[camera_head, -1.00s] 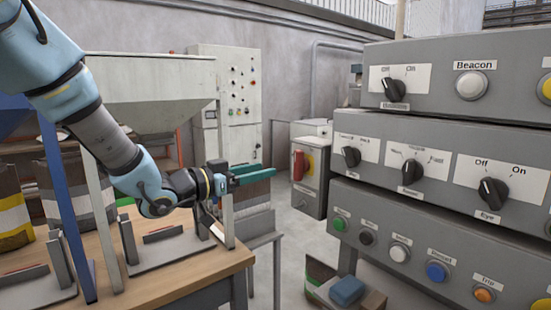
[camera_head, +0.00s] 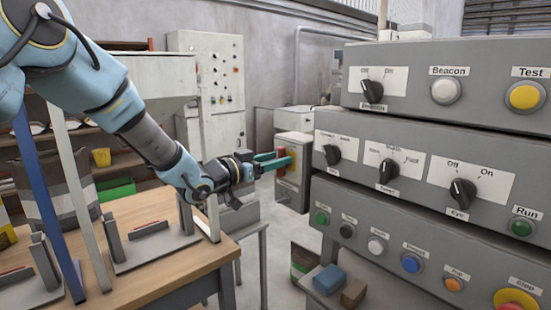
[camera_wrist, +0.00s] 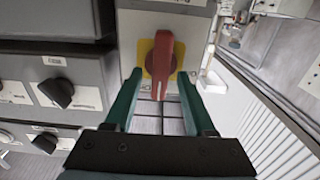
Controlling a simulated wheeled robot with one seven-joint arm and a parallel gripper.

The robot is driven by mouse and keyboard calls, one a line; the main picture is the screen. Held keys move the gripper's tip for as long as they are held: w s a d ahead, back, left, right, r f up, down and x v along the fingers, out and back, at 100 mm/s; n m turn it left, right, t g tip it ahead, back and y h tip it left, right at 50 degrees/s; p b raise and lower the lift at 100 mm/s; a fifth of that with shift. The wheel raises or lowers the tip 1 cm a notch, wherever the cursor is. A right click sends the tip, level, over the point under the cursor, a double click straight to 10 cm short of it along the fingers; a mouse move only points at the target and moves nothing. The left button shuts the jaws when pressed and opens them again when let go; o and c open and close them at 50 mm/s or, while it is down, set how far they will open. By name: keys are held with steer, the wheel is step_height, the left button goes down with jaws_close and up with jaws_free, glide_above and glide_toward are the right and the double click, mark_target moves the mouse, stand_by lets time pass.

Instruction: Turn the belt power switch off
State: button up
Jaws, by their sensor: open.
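The red switch handle (camera_wrist: 164,62) sits on a yellow plate (camera_wrist: 149,60) on the front of a grey box (camera_wrist: 127,32). In the wrist view the handle runs up and down the picture. My gripper (camera_wrist: 160,80) has green fingers, open, one to each side of the handle, with gaps visible. I cannot tell how deep the fingertips reach along it. In the head view my gripper (camera_head: 273,160) overlaps the box (camera_head: 294,145), and the fingers hide most of the red handle. No label on this switch is readable.
Stacked grey control panels (camera_head: 415,165) with black knobs and coloured buttons stand close on the right. A wooden bench (camera_head: 180,260) with metal fixtures is at the lower left. A blue block (camera_head: 329,279) and a brown block (camera_head: 353,292) lie low below the panels.

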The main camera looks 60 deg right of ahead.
jaws_close()
stand_by(0.3)
steer(key=shift+w+n, duration=0.1)
steer(key=shift+n, duration=0.2)
steer(key=shift+w+d+f+n+p, duration=0.15)
steer(key=shift+n+p, duration=0.6)
steer(key=shift+n, duration=2.15)
steer(key=shift+w+a+f+n+p, duration=0.2)
steer(key=shift+n+p, duration=0.5)
steer(key=shift+n, duration=2.2)
steer(key=shift+w+d+f+n+p, duration=0.25)
steer(key=shift+n+p, duration=0.5)
steer(key=shift+n, duration=2.15)
